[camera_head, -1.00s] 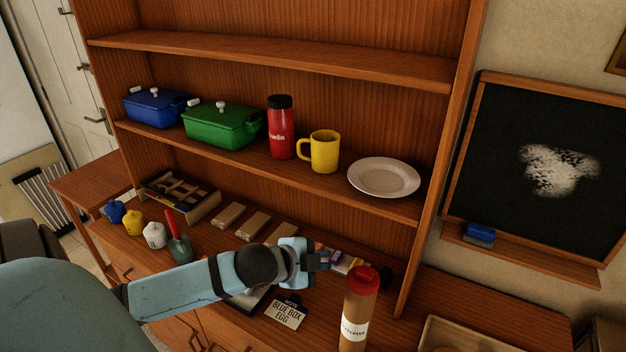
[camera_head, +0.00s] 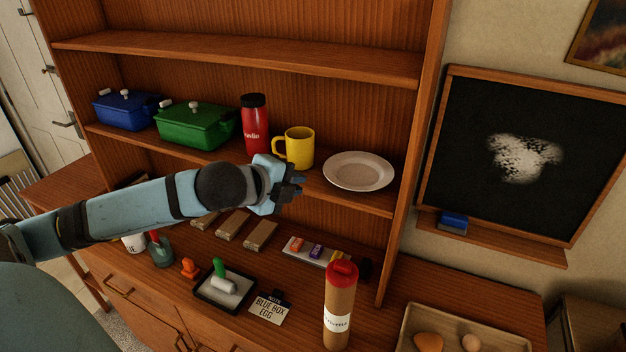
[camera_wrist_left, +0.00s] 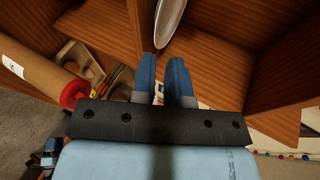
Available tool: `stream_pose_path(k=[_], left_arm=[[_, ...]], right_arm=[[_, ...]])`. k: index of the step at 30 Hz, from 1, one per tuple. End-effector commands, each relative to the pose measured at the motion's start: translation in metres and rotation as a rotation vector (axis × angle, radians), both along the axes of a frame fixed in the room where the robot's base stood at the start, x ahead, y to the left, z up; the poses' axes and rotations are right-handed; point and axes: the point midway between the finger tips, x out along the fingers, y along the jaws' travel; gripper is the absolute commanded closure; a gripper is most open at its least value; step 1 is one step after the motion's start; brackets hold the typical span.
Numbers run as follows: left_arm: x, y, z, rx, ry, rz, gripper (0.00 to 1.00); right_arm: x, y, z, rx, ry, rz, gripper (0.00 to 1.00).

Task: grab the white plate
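The white plate (camera_head: 358,171) lies flat at the right end of the middle shelf (camera_head: 345,201), right of a yellow mug (camera_head: 298,148). In the left wrist view the plate (camera_wrist_left: 168,22) shows at the top, seen nearly edge-on beyond the fingertips. My left gripper (camera_head: 296,186) is in front of the shelf, left of the plate and below the mug, apart from both. Its fingers (camera_wrist_left: 163,64) stand a little apart with nothing between them. My right gripper is in neither view.
A red bottle (camera_head: 254,125), green pot (camera_head: 197,125) and blue pot (camera_head: 125,110) stand farther left on that shelf. A brown bottle with red cap (camera_head: 339,305) stands on the counter below. The upper shelf (camera_head: 240,58) is empty. A blackboard (camera_head: 520,160) hangs at the right.

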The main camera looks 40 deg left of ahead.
Motion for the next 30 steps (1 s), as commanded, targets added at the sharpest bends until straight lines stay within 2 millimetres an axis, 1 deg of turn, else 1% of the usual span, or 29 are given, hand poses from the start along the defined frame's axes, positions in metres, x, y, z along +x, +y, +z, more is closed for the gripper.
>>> stream_pose_path(k=[4, 12, 18, 24, 30], left_arm=[[0.023, -0.002, -0.007, -0.006, -0.003, 0.002, 0.87], [0.071, -0.007, -0.031, -0.004, -0.001, 0.001, 0.87], [0.099, -0.008, -0.046, -0.003, -0.001, 0.0, 0.87], [0.112, -0.01, -0.054, -0.001, -0.001, 0.0, 0.87], [0.113, -0.01, -0.055, -0.001, -0.001, -0.002, 0.87]], right_arm=[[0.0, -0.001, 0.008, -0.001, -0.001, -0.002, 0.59], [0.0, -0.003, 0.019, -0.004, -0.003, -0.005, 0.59], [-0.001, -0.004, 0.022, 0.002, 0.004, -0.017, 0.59], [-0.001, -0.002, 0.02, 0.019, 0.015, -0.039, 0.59], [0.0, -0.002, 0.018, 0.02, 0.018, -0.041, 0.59]])
